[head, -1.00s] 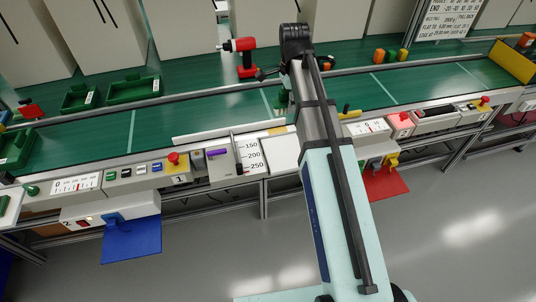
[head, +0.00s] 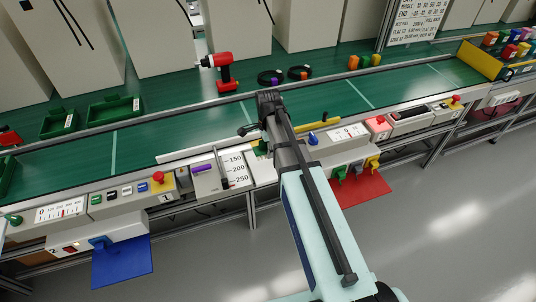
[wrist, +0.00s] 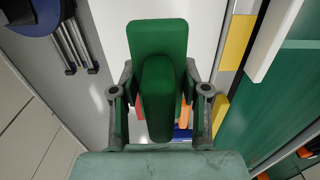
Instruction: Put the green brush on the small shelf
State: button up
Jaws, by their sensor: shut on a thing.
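The green brush (wrist: 158,75) is held between the two fingers of my gripper (wrist: 160,105) in the wrist view. In the head view my gripper (head: 263,146) is mostly hidden by my own arm, and only a bit of green shows beside it. A pale square panel (head: 263,173) lies at the near edge of the bench, just below my gripper in the picture. A pale surface (wrist: 205,40) shows behind the brush in the wrist view. I cannot tell for sure which surface is the small shelf, nor whether the brush touches it.
A green conveyor (head: 190,130) runs behind. A white rail (head: 200,150) borders it near my gripper. A red drill (head: 223,72) and green trays (head: 115,108) stand beyond. Blue (head: 120,262) and red (head: 362,190) panels jut out below the bench front. The floor in front is clear.

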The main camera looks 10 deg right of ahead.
jog(key=shift+f+p, duration=0.35)
jog(key=shift+f, duration=1.8)
jog(key=shift+f, duration=0.15)
jog(key=o, duration=1.2)
notch_tip(320, 180, up, 12)
jog(key=b, duration=0.2)
jog(key=shift+r+b, duration=0.2)
jog(key=shift+b, duration=0.1)
